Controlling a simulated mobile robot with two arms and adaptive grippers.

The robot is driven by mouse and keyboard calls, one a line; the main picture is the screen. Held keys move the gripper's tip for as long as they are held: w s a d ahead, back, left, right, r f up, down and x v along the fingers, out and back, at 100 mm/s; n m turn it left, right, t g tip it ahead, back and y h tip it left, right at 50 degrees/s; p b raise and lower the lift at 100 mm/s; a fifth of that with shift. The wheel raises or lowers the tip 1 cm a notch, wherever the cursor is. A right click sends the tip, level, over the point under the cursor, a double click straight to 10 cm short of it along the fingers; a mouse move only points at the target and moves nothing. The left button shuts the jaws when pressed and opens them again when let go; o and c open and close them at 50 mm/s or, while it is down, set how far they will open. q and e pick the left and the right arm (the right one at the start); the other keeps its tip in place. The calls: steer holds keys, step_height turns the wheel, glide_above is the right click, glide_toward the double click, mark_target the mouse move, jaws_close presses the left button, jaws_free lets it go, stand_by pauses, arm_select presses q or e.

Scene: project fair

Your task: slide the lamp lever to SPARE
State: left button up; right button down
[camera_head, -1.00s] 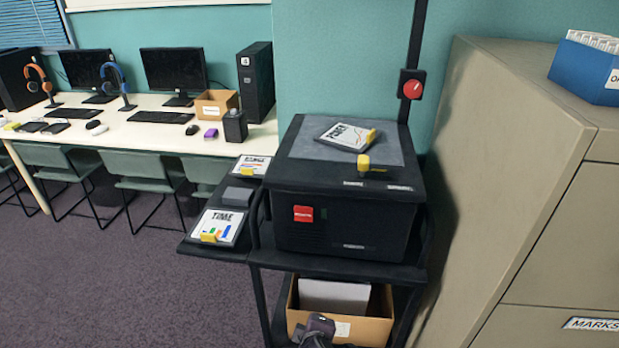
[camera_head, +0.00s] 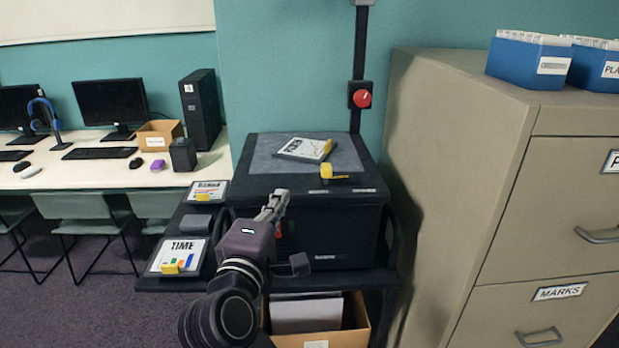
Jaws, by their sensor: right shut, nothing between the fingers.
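The lamp lever has a yellow knob (camera_head: 327,171) and stands on the top front edge of the black overhead projector (camera_head: 340,222). Two small white labels sit along that edge, and the knob is nearer the left label (camera_head: 318,191). The lettering is too small to read. My right gripper (camera_head: 273,203) is shut and empty. In the picture its fingertips are left of and below the knob, over the projector's front left, apart from the lever. It hides most of the red switch on the projector's front. My left gripper is not in view.
A white card (camera_head: 305,149) lies on the projector's glass. A post with a red knob (camera_head: 362,98) rises behind. More cards, one marked TIME (camera_head: 182,252), lie on the left side shelf. A beige filing cabinet (camera_head: 450,150) stands close on the right. An open box (camera_head: 355,318) sits below.

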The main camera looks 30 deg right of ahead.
mark_target(312, 190)
steer(key=shift+d, duration=0.1)
steer(key=p+x, duration=0.2)
steer(key=x, duration=0.8)
steer(key=d, duration=0.1)
steer(key=s+d+p, duration=0.1)
steer(key=shift+s+d+f, duration=0.1)
steer(key=shift+s+d, duration=0.2)
steer(key=shift+d, duration=0.05)
steer(key=shift+s+d, duration=0.3)
steer(key=shift+w, duration=0.1)
